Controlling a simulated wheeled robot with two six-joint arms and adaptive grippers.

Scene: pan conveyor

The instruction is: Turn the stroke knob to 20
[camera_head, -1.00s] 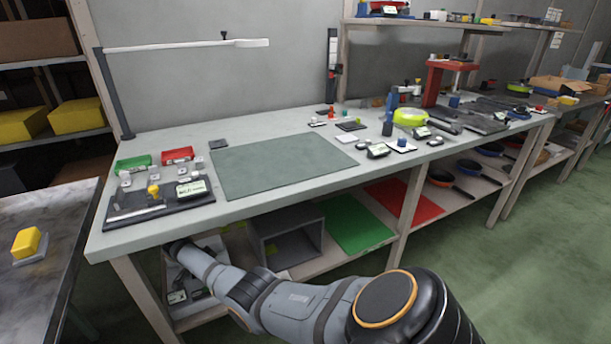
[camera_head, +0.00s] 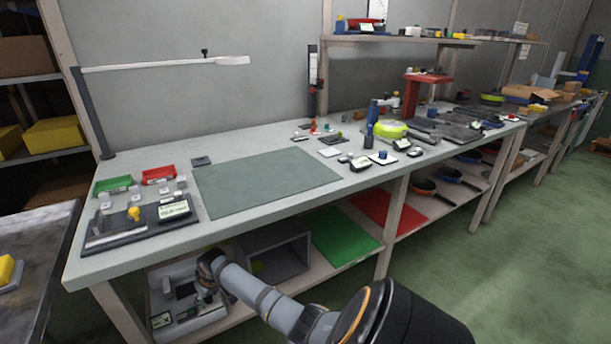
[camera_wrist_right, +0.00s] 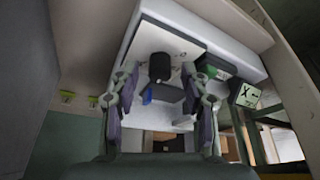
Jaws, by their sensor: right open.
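A dark cylindrical knob (camera_wrist_right: 160,67) stands out from a white panel in the right wrist view; its scale is not readable, so I cannot tell its setting. A dark block with a small blue part sits beside it. The panel belongs to a pale machine (camera_head: 215,318) on the lower shelf under the bench. My right gripper (camera_wrist_right: 160,80) is open, with one finger on each side of the knob in that view; I cannot tell contact. In the head view my right gripper (camera_head: 208,291) reaches in front of the machine. My left gripper is not in view.
A white label with an arrow (camera_wrist_right: 248,95) is on the machine's right side in the wrist view. The bench top (camera_head: 250,222) is above the machine. A grey open box (camera_head: 288,262) and a green mat (camera_head: 340,240) lie to its right on the shelf.

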